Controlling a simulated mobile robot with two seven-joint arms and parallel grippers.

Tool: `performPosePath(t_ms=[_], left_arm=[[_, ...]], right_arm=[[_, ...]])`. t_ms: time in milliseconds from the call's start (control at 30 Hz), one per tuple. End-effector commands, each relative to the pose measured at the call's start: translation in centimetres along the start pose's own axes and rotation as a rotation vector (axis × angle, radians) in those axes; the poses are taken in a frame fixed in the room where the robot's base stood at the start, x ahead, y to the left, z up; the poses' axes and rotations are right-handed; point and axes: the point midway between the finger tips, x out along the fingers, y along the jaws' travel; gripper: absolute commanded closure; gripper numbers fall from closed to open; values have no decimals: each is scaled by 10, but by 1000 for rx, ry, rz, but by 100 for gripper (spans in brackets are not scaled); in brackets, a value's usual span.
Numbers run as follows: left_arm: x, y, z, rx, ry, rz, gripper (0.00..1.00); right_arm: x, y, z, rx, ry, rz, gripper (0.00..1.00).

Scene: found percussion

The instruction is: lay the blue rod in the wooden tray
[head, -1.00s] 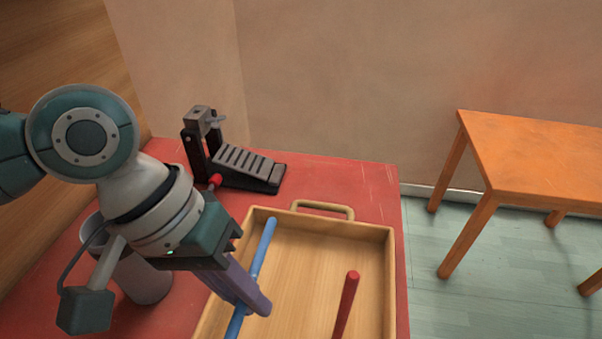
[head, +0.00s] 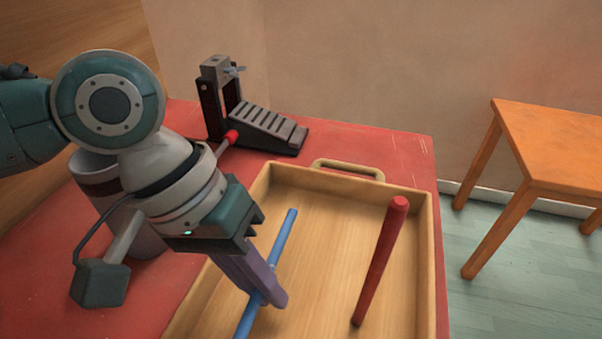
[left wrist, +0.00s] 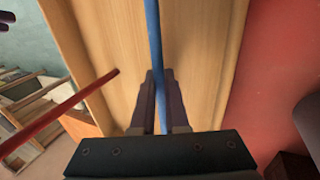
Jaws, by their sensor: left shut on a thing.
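The blue rod (head: 282,234) lies between the fingers of my left gripper (head: 268,298), which is shut on it. In the left wrist view the rod (left wrist: 153,35) runs lengthwise between the fingers (left wrist: 160,82). The rod is within the outline of the wooden tray (head: 430,255), on its left side; I cannot tell whether it touches the tray floor. Its near end is cut off in the head view. At the corner of the left wrist view, dark purple shapes (left wrist: 5,20) look like my right gripper's fingers; their state is unclear.
A red rod (head: 378,265) rises steeply in the tray's right half. A black pedal (head: 250,118) with a red-tipped beater stands behind the tray on the red table (head: 395,125). A grey pot (head: 105,180) is behind my left arm. An orange table (head: 560,150) stands at right.

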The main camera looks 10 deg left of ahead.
Motion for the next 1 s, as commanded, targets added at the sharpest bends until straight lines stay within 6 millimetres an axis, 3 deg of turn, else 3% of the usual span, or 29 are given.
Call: performPosePath(t_ms=[67,100,400,733,1000], left_arm=[[-1,0,0,0,0,0,100],[-1,0,0,0,0,0,86],[-1,0,0,0,0,0,53],[-8,1,0,0,1,0,53],[-60,1,-1,2,4,-2,53]], right_arm=[[-1,0,0,0,1,0,52],[-1,0,0,0,1,0,52],[-1,0,-1,0,2,0,52],[-3,0,-2,0,3,0,52],[-16,0,-6,0,3,0,52]])
